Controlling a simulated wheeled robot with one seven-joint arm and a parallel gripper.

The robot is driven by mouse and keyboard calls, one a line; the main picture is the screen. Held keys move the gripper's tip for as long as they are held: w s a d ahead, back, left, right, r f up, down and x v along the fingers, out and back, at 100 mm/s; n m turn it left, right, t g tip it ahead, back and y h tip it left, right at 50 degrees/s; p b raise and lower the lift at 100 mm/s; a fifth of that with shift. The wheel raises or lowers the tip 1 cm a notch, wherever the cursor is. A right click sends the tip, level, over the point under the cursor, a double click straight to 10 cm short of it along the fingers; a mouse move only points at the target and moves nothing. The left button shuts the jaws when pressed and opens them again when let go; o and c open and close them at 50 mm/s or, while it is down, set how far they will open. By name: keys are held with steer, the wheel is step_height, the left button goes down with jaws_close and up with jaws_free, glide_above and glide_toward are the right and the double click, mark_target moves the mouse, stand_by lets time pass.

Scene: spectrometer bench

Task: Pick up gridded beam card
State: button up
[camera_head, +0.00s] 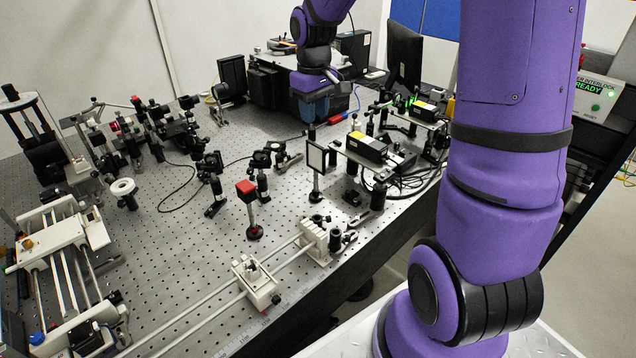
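A pale square plate in a dark frame (316,157) stands upright on a thin post with a round base, near the right side of the perforated bench. It looks like the beam card, but it is too small for me to make out grid lines. My gripper (312,112) hangs from the purple arm above and behind this plate in the picture, pointing down. I see a gap between the gripper and the plate's top edge. The fingers are small and dark against the bench, so their opening cannot be made out. I see nothing clearly held.
A red-topped post (247,190) stands left of the plate. A black box with a yellow label (367,147) is close on its right. Rails with a white carriage (257,282) run along the front. Several optic mounts crowd the back left. Bare bench (180,255) shows left of the rails.

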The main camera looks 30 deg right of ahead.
mark_target(316, 144)
steer(key=shift+w+d+f, duration=0.35)
steer(key=shift+w+f, duration=0.1)
steer(key=shift+f, duration=0.25)
step_height(316, 144, down, 11)
steer(key=shift+s+r, duration=0.1)
steer(key=shift+r, duration=0.1)
jaws_close()
